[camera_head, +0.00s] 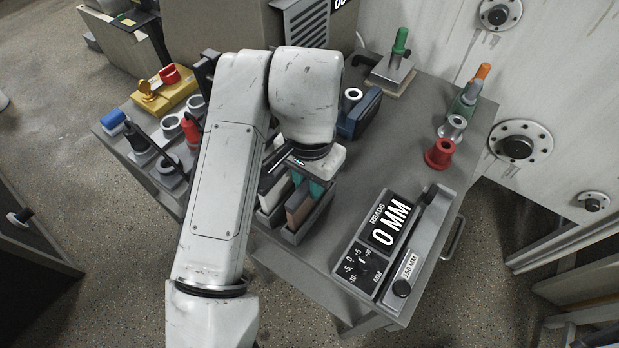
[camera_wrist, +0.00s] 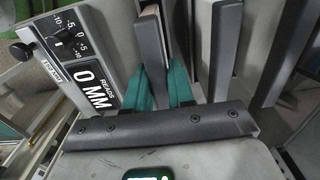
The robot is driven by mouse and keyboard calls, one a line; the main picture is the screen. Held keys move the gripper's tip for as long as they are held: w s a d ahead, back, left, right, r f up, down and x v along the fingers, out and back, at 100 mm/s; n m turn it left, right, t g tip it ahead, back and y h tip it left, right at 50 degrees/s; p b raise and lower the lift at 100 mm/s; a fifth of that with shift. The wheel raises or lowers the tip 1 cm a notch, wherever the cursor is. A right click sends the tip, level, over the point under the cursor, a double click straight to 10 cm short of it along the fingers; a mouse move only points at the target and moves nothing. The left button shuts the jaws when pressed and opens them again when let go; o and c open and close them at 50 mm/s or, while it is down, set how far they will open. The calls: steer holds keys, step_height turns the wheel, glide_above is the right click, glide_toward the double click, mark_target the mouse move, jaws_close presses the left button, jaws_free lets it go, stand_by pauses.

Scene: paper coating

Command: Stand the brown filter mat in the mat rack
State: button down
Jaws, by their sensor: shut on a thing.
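The brown filter mat (camera_head: 299,206) stands upright in a slot of the grey mat rack (camera_head: 291,238) near the table's front edge. My gripper (camera_head: 308,184) is right above the rack, pointing down, with its teal fingers shut on the upper part of the brown mat. In the wrist view the teal fingers (camera_wrist: 162,88) are close together among the dark rack walls (camera_wrist: 232,45), and the mat between them is mostly hidden. The mat's lower edge is hidden inside the rack, so I cannot tell if it touches the bottom.
A pale mat (camera_head: 272,210) stands in the rack beside the brown one. A readout panel (camera_head: 388,225) showing 0 MM lies to the right. A blue block (camera_head: 358,115) stands behind the rack. Red (camera_head: 440,153) and grey spools are at the back right. The table between them is clear.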

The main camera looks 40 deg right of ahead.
steer(key=shift+f, duration=0.3)
steer(key=c, duration=0.9)
jaws_free()
step_height(320, 180, up, 11)
steer(key=shift+f+p, duration=0.1)
steer(key=shift+p, duration=0.2)
